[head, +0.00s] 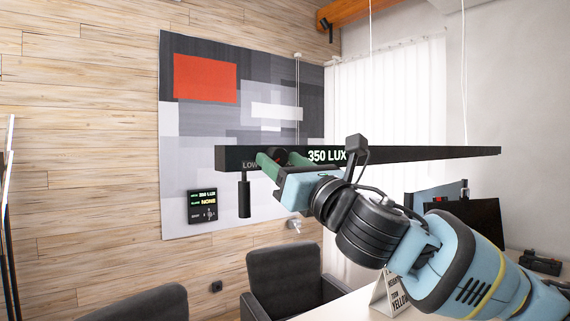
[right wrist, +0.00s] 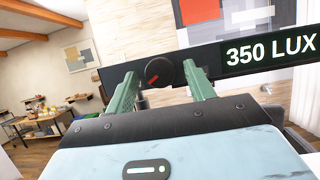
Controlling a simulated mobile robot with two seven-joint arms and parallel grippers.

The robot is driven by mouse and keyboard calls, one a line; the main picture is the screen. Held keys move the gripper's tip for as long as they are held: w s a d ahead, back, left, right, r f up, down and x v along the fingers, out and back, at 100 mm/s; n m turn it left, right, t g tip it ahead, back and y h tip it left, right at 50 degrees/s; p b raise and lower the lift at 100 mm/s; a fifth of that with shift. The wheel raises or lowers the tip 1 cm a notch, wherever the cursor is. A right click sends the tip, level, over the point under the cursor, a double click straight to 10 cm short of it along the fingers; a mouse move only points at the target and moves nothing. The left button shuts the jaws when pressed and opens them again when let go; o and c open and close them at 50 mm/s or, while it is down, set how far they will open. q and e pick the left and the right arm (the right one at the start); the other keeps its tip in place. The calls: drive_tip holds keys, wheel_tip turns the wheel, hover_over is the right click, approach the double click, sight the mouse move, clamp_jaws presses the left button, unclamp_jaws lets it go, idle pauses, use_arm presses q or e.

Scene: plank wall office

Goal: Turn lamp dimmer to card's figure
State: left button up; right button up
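The lamp (head: 430,154) is a long black bar hung on thin wires, with a lit display reading 350 LUX (head: 326,156). It also crosses the right wrist view (right wrist: 215,58). Its round black dimmer knob (right wrist: 158,72) has a red mark toward the lower left; in the head view the knob is mostly behind the fingers. My right gripper (right wrist: 160,78) is open, one green finger on each side of the knob with visible gaps. A white card (head: 391,294) stands on the table; "YELLOW" shows, the rest is too small or behind my arm. My left gripper is out of view.
A wall panel (head: 202,206) reads 350 LUX and NONE. A dark cylinder (head: 244,198) hangs under the lamp's left end, near the label LOW. Dark chairs (head: 283,282) stand below; monitors (head: 465,222) are at the right.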

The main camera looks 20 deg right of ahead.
drive_tip(key=c, duration=0.9)
drive_tip(key=shift+m, duration=0.5)
drive_tip(key=m+h, duration=0.1)
drive_tip(key=m, duration=0.1)
drive_tip(key=m+h, duration=0.1)
drive_tip(key=m, duration=0.1)
drive_tip(key=m+h, duration=0.1)
drive_tip(key=m, duration=0.1)
drive_tip(key=shift+a+m+t+h, duration=0.25)
drive_tip(key=shift+m+t+h, duration=0.05)
drive_tip(key=shift+m+h, duration=0.1)
drive_tip(key=m+h, duration=0.1)
drive_tip(key=m, duration=0.2)
drive_tip(key=m+g+h, duration=0.1)
drive_tip(key=m+h, duration=0.1)
drive_tip(key=m, duration=0.2)
drive_tip(key=shift+s+a+r, duration=0.1)
drive_tip(key=shift+a+r, duration=0.05)
drive_tip(key=m+g, duration=0.1)
drive_tip(key=m, duration=0.2)
drive_tip(key=m+g+h, duration=0.1)
drive_tip(key=m, duration=0.3)
drive_tip(key=shift+a+r, duration=0.1)
drive_tip(key=shift+r, duration=0.1)
drive_tip(key=m+g, duration=0.2)
drive_tip(key=m, duration=0.3)
drive_tip(key=shift+r+g, duration=0.25)
drive_tip(key=shift+g, duration=0.15)
drive_tip(key=shift+m, duration=0.4)
